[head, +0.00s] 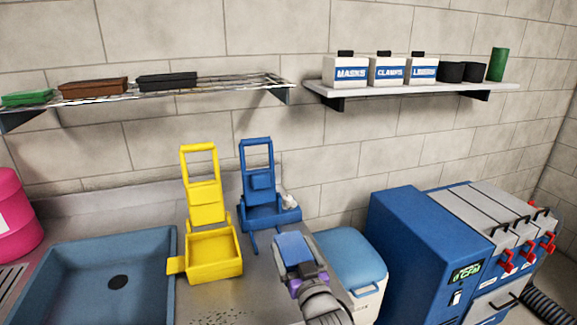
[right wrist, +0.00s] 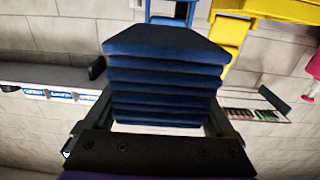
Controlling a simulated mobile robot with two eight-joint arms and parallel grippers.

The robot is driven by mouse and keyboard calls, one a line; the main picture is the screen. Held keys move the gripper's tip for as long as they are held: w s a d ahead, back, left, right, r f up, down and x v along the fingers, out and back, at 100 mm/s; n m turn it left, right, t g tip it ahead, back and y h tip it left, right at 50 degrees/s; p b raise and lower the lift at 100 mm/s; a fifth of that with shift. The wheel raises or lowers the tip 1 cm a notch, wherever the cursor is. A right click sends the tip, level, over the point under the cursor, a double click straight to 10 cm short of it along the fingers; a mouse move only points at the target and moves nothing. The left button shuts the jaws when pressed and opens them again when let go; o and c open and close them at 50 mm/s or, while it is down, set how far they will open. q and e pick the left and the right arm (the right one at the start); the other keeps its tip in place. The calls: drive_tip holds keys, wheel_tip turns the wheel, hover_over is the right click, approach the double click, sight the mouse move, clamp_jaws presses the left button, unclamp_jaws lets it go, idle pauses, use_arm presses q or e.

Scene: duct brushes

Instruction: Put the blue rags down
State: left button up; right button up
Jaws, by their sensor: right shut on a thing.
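The blue rags (head: 294,247) are a folded stack with several layers, held by my right gripper (head: 298,270) at the lower middle of the head view. In the right wrist view the stack (right wrist: 165,75) sits between the two dark fingers, which press its sides. The rags appear raised in front of the steel counter (head: 215,296), near its right end; the gap below them cannot be judged. The underside of the stack is hidden in the head view. My left gripper is not in view.
A yellow wringer (head: 214,257) and a blue wringer (head: 268,218) stand left of the rags. A blue sink (head: 95,275) is further left. A blue-lidded white bin (head: 350,258) and a blue machine (head: 425,255) are at right. Wall shelves (head: 420,90) hold boxes above.

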drive_tip(key=w+d+f+m+h+p, duration=0.1)
drive_tip(key=w+d+h+p, duration=0.1)
drive_tip(key=d, duration=0.6)
drive_tip(key=w+d+f+m+h+p, duration=0.1)
drive_tip(key=w+d+m+h+p, duration=0.1)
drive_tip(key=w+d+p, duration=0.3)
drive_tip(key=d+h+p, duration=0.1)
drive_tip(key=d+p, duration=0.1)
drive_tip(key=d, duration=0.1)
drive_tip(key=shift+d+f+t, duration=0.3)
drive_tip(key=shift+t, duration=0.1)
